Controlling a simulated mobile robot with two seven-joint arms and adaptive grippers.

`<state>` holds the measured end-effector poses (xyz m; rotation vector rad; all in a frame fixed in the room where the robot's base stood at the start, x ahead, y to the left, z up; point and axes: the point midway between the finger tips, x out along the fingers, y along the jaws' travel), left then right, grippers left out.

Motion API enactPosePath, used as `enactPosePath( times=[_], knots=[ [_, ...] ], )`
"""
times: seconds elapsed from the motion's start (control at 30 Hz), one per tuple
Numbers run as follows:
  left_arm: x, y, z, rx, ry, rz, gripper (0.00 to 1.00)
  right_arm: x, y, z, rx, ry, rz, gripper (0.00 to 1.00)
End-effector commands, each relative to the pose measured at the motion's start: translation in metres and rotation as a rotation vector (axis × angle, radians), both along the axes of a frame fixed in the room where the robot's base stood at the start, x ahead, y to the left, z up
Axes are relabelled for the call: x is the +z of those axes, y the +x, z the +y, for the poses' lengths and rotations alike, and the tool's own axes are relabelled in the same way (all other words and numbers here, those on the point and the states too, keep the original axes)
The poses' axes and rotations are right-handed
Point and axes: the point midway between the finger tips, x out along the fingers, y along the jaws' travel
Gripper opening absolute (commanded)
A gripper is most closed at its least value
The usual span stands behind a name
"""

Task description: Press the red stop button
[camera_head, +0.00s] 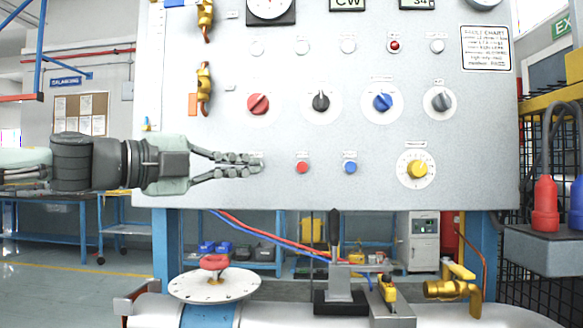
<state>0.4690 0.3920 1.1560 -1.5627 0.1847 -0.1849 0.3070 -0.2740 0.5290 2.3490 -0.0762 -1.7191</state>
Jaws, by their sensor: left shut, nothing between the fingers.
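A small round red button (302,167) sits low on the grey panel (440,280), left of a similar blue button (350,167). My left gripper (258,165) comes in from the left, in front of the panel at about the height of the red button. Its fingers are shut and empty, pointing right, with the tips a short way left of the red button in the picture. I cannot tell how far the fingertips stand off the panel. My right gripper is not in view.
Above are red (258,104), black (321,102), blue (383,102) and grey (441,100) knobs, and a yellow dial knob (418,169) lies right. Below are a red handwheel (214,262) and a black-handled lever (334,230). Red and blue plugs stand at far right.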

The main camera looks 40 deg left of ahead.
Motion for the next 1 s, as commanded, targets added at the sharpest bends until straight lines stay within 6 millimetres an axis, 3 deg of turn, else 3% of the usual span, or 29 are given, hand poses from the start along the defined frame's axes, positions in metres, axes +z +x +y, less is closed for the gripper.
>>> enactPosePath(
  times=[0.27,0.73,1.0],
  knots=[
    [0.0,0.019,-0.006,-0.005,-0.001,0.003,0.0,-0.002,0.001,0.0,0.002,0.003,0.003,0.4],
    [-0.001,0.099,-0.024,-0.001,-0.001,0.004,0.0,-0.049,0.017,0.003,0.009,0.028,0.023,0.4],
    [0.0,0.128,-0.006,0.0,-0.001,0.001,0.0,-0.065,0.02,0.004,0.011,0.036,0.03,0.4]
  ],
)
